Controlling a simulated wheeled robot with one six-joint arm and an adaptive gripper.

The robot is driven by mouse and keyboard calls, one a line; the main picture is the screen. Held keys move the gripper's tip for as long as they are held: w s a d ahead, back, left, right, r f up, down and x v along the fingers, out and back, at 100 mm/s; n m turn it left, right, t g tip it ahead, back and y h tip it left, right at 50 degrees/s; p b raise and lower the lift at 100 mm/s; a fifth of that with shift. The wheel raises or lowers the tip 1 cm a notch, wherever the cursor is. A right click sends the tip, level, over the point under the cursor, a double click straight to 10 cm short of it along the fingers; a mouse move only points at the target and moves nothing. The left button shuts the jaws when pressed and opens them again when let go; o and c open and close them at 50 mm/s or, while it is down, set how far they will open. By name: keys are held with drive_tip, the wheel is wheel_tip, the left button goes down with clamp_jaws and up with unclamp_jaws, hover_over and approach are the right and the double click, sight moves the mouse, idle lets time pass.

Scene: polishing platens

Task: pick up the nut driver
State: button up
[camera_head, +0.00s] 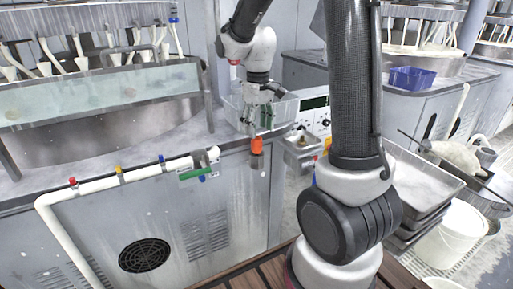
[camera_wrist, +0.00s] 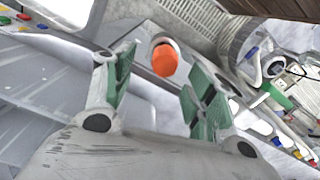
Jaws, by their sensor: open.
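The nut driver, as I take it, shows as an orange handle (camera_head: 257,146) at the counter's front edge in the head view. A greyish part shows below it; I cannot tell what holds it. My gripper (camera_head: 258,117) is above the handle, pointing down, with its green-padded fingers apart. In the wrist view the orange handle (camera_wrist: 165,60) lies in the gap between the open fingers of my gripper (camera_wrist: 160,80), toward their tips. I cannot tell whether either finger touches it. The nut driver's lower part is hidden in the wrist view.
A clear bin (camera_head: 283,110) stands just behind my gripper. A small metal tray (camera_head: 302,143) and a control panel (camera_head: 313,118) are to the right.

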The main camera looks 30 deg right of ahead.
sight(258, 138)
drive_tip(key=f, duration=0.6)
drive_tip(key=shift+s+a, duration=0.25)
drive_tip(key=shift+s, duration=0.05)
drive_tip(key=c, duration=1.1)
